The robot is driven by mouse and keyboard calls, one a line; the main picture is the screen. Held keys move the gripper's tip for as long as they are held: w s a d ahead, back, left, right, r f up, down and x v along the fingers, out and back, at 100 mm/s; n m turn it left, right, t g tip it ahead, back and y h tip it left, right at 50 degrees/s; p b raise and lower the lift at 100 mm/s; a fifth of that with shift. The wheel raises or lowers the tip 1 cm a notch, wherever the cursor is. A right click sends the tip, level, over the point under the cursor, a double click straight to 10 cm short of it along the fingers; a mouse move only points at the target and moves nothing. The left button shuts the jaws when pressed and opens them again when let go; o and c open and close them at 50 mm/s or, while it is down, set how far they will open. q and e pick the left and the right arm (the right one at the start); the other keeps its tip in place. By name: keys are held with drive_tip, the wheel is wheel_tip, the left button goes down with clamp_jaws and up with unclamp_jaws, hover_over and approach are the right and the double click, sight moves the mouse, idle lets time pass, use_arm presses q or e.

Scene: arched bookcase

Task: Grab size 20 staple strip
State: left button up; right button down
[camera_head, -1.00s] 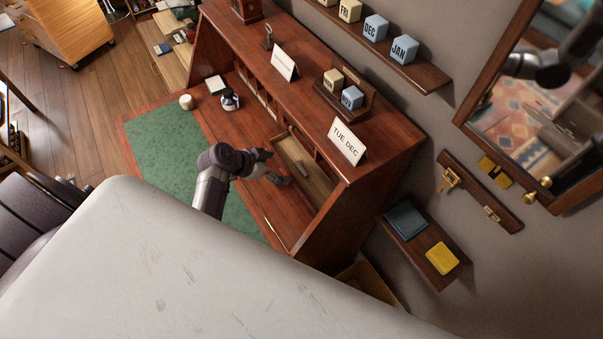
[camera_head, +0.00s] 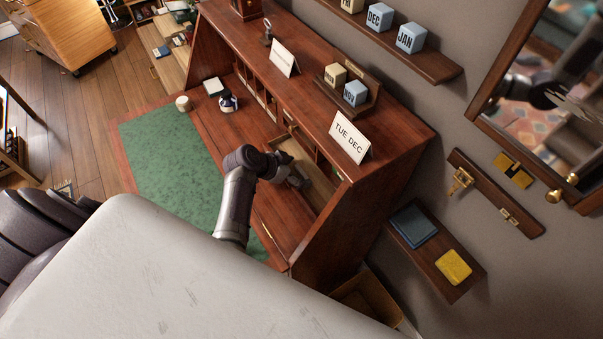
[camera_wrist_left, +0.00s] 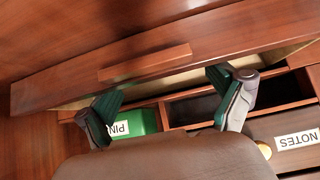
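My left gripper (camera_head: 293,170) is over the open drawer (camera_head: 319,187) of the wooden desk. In the left wrist view its two green-padded fingers (camera_wrist_left: 165,88) are spread wide, with nothing visible between them. Beyond them is a wooden drawer front with a bar handle (camera_wrist_left: 145,62), and a narrow band of pale drawer interior shows behind the fingertips. I cannot make out a staple strip in either current view; the gripper covers part of the drawer. My right gripper is not in view.
A green box labelled PIN (camera_wrist_left: 135,124) and a NOTES label (camera_wrist_left: 297,139) are close to the fingers. On the desk top stands a TUE DEC card (camera_head: 350,137). An ink bottle (camera_head: 228,101) and green desk mat (camera_head: 175,155) lie left.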

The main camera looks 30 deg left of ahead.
use_arm(q)
drive_tip(key=c, duration=0.9)
